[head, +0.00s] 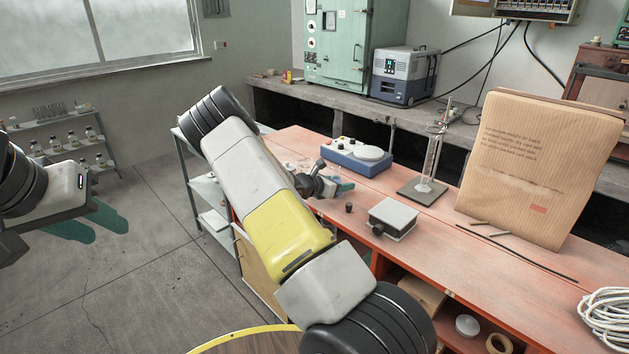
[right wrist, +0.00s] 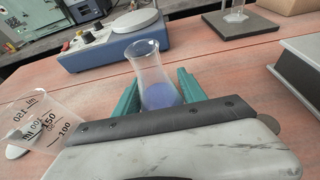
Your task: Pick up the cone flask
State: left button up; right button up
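The cone flask (right wrist: 152,75) is clear glass with blue-violet liquid low in it. In the right wrist view it stands between the two green fingers of my right gripper (right wrist: 160,92), one on each side. I cannot tell whether the fingers press on it or leave a small gap. The flask's base is hidden behind the gripper body. In the head view my right gripper (head: 338,188) is low over the red bench, and the flask is too small there to make out clearly. My left gripper (head: 92,224) is empty over the floor, its green fingers apart.
A glass beaker with black markings (right wrist: 42,122) is left of the flask. A blue device with a white round plate (head: 357,155) stands behind. A grey box (head: 393,217), a small black piece (head: 349,207), a stand (head: 422,190) and a large paper bag (head: 540,165) are to the right.

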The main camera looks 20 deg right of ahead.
jog(key=c, duration=0.6)
jog(key=shift+r, duration=0.1)
